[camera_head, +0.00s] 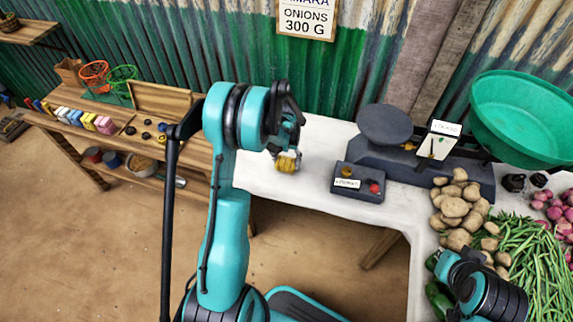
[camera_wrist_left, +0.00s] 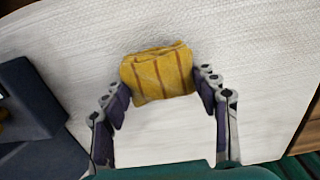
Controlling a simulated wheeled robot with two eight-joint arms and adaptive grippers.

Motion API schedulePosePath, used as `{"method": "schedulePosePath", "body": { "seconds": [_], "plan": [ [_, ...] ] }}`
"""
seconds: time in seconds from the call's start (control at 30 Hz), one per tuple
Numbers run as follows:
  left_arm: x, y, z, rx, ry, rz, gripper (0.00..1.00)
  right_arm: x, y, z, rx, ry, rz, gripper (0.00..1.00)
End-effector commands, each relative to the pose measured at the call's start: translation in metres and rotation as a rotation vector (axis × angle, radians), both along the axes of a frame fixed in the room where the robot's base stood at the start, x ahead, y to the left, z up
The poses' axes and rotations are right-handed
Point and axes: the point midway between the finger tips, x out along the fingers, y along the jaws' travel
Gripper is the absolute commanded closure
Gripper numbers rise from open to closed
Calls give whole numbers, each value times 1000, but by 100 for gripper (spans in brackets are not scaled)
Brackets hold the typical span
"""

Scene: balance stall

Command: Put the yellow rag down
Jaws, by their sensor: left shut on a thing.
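The yellow rag (camera_wrist_left: 158,75) is a folded cloth with brown stripes. In the left wrist view it sits between the fingertips of my left gripper (camera_wrist_left: 160,82), over the white tabletop (camera_wrist_left: 165,135). In the head view the rag (camera_head: 288,162) shows small below the left gripper (camera_head: 288,150), near the left end of the white table. The left gripper is shut on the rag. I cannot tell whether the rag touches the table. My right arm shows at the lower right of the head view, but its fingers cannot be made out.
A dark control box (camera_head: 358,183) with buttons stands right of the rag, beside a scale (camera_head: 440,165) with a green basin (camera_head: 525,115). Potatoes (camera_head: 455,210), green beans (camera_head: 535,250) and onions (camera_head: 555,207) lie at right. A wooden bench (camera_head: 190,150) stands at left.

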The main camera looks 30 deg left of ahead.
Motion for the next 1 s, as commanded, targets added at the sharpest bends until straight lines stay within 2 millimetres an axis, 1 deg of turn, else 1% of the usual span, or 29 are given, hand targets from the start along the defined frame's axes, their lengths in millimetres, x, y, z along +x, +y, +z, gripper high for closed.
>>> {"method": "schedulePosePath", "body": {
  "seconds": [0.03, 0.07, 0.3, 0.43, 0.47, 0.5, 0.53, 0.87, 0.93, 1.0],
  "plan": [
    [0, 0, -10, 0, 0, 0, 68, 0, 0, -7, 0, 0, 0, 100],
    [0, 0, -12, 0, 0, 0, 68, 0, 0, -7, 0, 0, 0, 100],
    [0, 0, -11, 0, 0, 0, 68, 0, 0, -5, 0, 0, 0, 100],
    [0, 0, -16, 0, 0, 0, 68, 0, 0, -10, 0, 0, 0, 100],
    [0, 0, -15, 0, 0, 0, 36, 0, 0, -9, 0, 0, 0, 100],
    [0, 0, -14, 0, 0, 0, 25, 0, 0, -8, 0, 0, 0, 100],
    [0, 0, -14, 0, 0, 0, 20, 0, 0, -8, 0, 0, 0, 100],
    [0, 0, -12, 0, 0, 0, 20, 0, 0, -7, 0, 0, 0, 100],
    [0, 0, -8, 0, 0, 0, 20, 0, 0, -3, 0, 0, 0, 100],
    [0, 0, 2, 0, 0, 0, 20, 0, 0, 1, 0, 0, 0, 100]
  ]
}}
